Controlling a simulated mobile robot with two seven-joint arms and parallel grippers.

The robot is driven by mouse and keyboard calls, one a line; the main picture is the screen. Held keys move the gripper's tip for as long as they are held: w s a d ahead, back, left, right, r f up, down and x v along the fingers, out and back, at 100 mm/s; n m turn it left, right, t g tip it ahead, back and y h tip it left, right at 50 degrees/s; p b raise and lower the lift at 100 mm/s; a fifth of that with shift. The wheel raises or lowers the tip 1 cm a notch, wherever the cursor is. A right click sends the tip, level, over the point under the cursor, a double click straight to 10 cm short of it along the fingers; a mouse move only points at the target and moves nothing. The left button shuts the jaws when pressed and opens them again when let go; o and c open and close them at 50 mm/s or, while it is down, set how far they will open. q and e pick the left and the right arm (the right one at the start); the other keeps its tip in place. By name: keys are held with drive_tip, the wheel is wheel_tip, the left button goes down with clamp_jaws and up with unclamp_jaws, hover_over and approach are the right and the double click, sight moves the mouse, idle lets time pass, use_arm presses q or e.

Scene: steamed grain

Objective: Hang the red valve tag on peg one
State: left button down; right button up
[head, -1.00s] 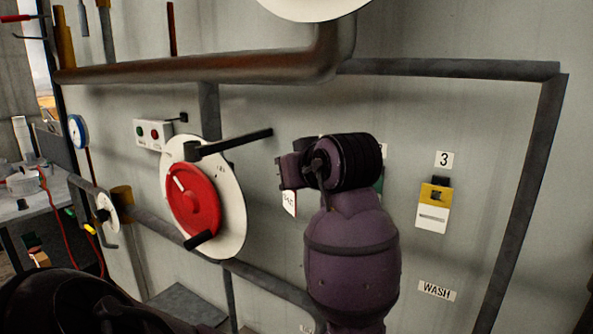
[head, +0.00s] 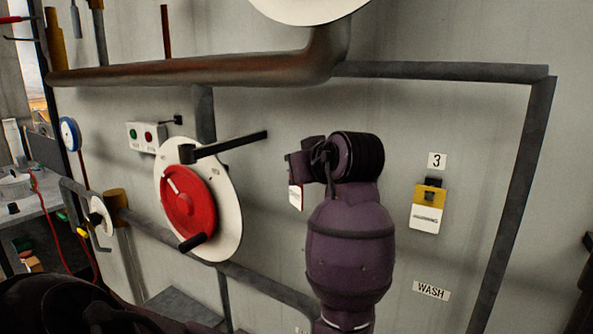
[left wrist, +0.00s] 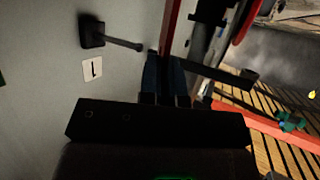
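The red valve tag (head: 296,197), with a white lower part, hangs from the fingers of my left gripper (head: 294,168) in the head view. In the left wrist view my left gripper (left wrist: 165,78) is shut on a red strip (left wrist: 169,27), apparently the tag seen edge-on. Peg one (left wrist: 120,41) is a dark peg standing out from the wall beside the "1" label (left wrist: 92,70). The tag is apart from the peg, with a gap between them. In the head view my arm hides peg one. My right gripper is not seen.
A red valve wheel (head: 187,205) on a white disc with a dark lever (head: 230,145) is left of the gripper. A yellow tag (head: 428,195) hangs under label "3" (head: 437,160). A pipe (head: 200,68) runs above. The wall between is clear.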

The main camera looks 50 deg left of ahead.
use_arm(q)
drive_tip(key=shift+w+a+r, duration=0.1)
drive_tip(key=shift+w, duration=0.7)
drive_tip(key=shift+w+a+r, duration=0.1)
drive_tip(key=shift+w, duration=0.7)
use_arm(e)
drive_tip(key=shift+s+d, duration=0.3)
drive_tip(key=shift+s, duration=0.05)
use_arm(q)
drive_tip(key=shift+w+r, duration=0.1)
drive_tip(key=shift+w, duration=0.05)
drive_tip(key=c, duration=1.6)
unclamp_jaws()
drive_tip(key=shift+w, duration=0.15)
drive_tip(key=o, duration=0.4)
drive_tip(key=shift+w+f, duration=0.25)
drive_tip(key=shift+w, duration=0.15)
drive_tip(key=shift+s, duration=0.1)
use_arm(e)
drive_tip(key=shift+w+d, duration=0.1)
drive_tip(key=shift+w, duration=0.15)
